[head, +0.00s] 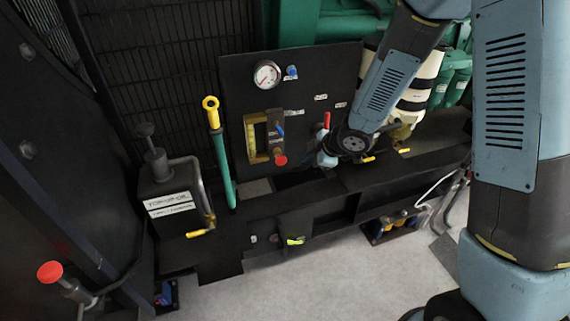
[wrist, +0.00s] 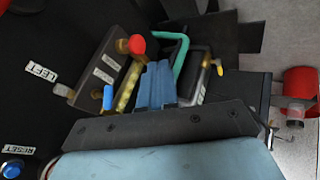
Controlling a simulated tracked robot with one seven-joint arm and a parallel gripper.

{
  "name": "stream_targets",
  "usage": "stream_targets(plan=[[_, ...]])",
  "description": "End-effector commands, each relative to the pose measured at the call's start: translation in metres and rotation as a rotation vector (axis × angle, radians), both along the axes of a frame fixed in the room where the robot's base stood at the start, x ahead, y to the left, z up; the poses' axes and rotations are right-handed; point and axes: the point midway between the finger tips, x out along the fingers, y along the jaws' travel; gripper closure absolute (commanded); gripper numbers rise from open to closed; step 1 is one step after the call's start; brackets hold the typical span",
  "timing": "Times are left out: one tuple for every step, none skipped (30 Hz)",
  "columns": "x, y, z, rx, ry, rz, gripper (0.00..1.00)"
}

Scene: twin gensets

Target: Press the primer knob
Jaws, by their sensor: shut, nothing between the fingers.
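No label reading primer is legible, so I cannot tell for sure which knob is the primer knob. A red round knob (head: 280,160) sits at the foot of the sight-glass bracket on the black panel (head: 235,85). The same red knob shows in the wrist view (wrist: 137,44), above and left of my fingertips. My gripper (head: 322,158) is in front of the panel's lower right, to the right of that knob and apart from it. In the wrist view my blue fingers (wrist: 158,84) are together and empty. My forearm hides part of the panel's right side.
A blue lever (head: 279,130) and yellow sight glass (head: 250,138) are beside the red knob. A red handle (head: 326,120) stands close above my gripper. A green yellow-topped lever (head: 217,140) and oil box (head: 168,200) stand left.

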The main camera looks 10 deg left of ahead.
Motion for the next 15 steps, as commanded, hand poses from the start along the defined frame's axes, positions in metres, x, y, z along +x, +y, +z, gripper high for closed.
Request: stream_targets(plan=[[-0.0030,0.0038,-0.0042,0.004,0.004,0.018,1.00],[-0.0041,0.0052,-0.0058,0.005,0.006,0.026,1.00],[-0.0052,0.0065,-0.0072,0.006,0.007,0.033,1.00],[-0.0057,0.0070,-0.0077,0.007,0.007,0.036,1.00],[-0.0059,0.0074,-0.0079,0.007,0.008,0.037,1.00],[-0.0059,0.0075,-0.0080,0.008,0.007,0.039,1.00],[-0.0059,0.0076,-0.0078,0.008,0.007,0.038,1.00],[-0.0058,0.0075,-0.0077,0.008,0.007,0.037,1.00],[-0.0057,0.0073,-0.0077,0.008,0.007,0.037,1.00],[-0.0057,0.0073,-0.0075,0.008,0.006,0.036,1.00],[-0.0057,0.0073,-0.0075,0.008,0.006,0.036,1.00],[-0.0056,0.0072,-0.0075,0.008,0.007,0.036,1.00],[-0.0055,0.0073,-0.0076,0.008,0.007,0.036,1.00],[-0.0055,0.0075,-0.0078,0.008,0.007,0.036,1.00],[-0.0052,0.0081,-0.0086,0.008,0.007,0.036,1.00]])
